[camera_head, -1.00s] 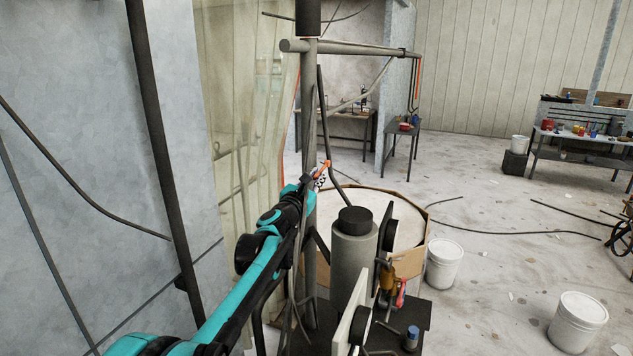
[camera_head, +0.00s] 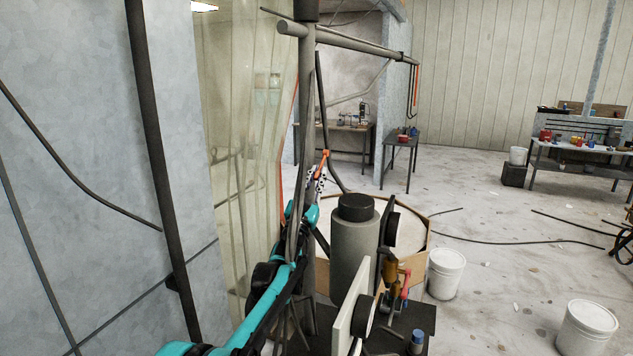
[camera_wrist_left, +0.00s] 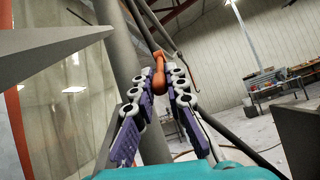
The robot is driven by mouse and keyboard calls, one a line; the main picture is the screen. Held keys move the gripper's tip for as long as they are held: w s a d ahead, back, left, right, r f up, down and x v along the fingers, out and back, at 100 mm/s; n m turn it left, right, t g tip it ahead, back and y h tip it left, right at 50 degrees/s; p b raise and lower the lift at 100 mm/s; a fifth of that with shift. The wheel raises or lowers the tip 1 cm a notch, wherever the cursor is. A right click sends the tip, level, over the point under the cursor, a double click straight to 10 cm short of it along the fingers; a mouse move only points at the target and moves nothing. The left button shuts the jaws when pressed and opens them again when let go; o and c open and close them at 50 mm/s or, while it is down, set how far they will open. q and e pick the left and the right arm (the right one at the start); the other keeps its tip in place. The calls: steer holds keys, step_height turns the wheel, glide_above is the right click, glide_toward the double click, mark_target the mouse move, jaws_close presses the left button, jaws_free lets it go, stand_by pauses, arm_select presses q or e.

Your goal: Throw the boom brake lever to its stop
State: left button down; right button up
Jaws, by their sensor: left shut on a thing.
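The boom brake lever, an orange rod with a rounded knob (camera_head: 323,158), stands beside the upright grey post (camera_head: 306,95) in the head view. In the left wrist view the orange lever (camera_wrist_left: 158,75) sits between my two purple fingers near their tips. My left gripper (camera_head: 317,172) is shut on the lever; it also shows in the left wrist view (camera_wrist_left: 161,90). My arm and the post partly hide the lever's lower end, and its pivot cannot be made out. My right gripper is not in view.
A grey cylinder with a black cap (camera_head: 354,245) stands right of my arm, with a white plate (camera_head: 350,310) in front. A round tub (camera_head: 415,232) lies behind. White buckets (camera_head: 446,273) stand on the floor at right. A grey wall (camera_head: 80,150) is close on the left.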

arm_select(q)
steer(key=shift+f, duration=0.1)
stand_by(0.3)
steer(key=c, duration=1.5)
jaws_free()
steer(key=shift+c, duration=0.2)
steer(key=v, duration=1.2)
